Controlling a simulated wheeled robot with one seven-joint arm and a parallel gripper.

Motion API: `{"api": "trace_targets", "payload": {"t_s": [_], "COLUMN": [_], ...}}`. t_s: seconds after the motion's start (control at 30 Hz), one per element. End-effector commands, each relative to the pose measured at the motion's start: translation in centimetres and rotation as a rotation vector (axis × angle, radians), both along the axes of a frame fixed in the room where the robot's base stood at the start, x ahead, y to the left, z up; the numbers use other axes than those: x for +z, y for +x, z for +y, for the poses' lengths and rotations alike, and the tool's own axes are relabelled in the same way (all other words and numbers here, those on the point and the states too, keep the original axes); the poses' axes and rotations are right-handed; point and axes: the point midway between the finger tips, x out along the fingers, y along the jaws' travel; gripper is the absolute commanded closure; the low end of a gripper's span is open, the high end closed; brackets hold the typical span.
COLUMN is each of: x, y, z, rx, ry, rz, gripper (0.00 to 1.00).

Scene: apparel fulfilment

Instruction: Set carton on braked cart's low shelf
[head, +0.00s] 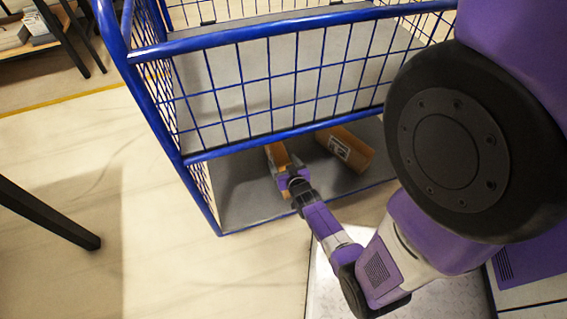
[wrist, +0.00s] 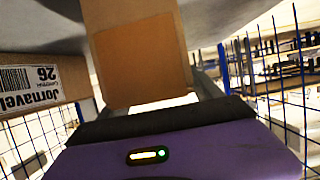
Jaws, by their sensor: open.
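A brown carton (head: 277,154) is on the low grey shelf (head: 240,194) of the blue wire-sided cart (head: 150,52), partly hidden by the cart's mesh and my gripper. My gripper (head: 288,173) reaches in over the shelf's front edge, right at the carton's near end. In the wrist view the carton (wrist: 140,58) stands straight ahead of the open gripper, against the grey shelf surface, which appears at the top. One dark finger (wrist: 206,80) shows at its right; the other is largely hidden. Whether the fingers touch the carton cannot be told.
A second brown carton (head: 346,148) with a printed label lies to the right on the low shelf; its label also shows in the wrist view (wrist: 30,85). The upper shelf (head: 285,75) and blue rails are close above my arm. A dark table leg (head: 50,213) stands at left.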

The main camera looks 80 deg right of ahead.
Motion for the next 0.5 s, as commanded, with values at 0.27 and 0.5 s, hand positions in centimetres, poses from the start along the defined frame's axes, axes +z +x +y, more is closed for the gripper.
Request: {"api": "trace_targets", "payload": {"t_s": [0.27, 0.5], "x": [0.9, 2.9], "y": [-0.6, -2.7], "z": [1.1, 5.1], "rx": [0.000, -0.001], "ry": [0.002, 0.003], "rz": [0.001, 0.001], "gripper": [0.26, 0.26]}}
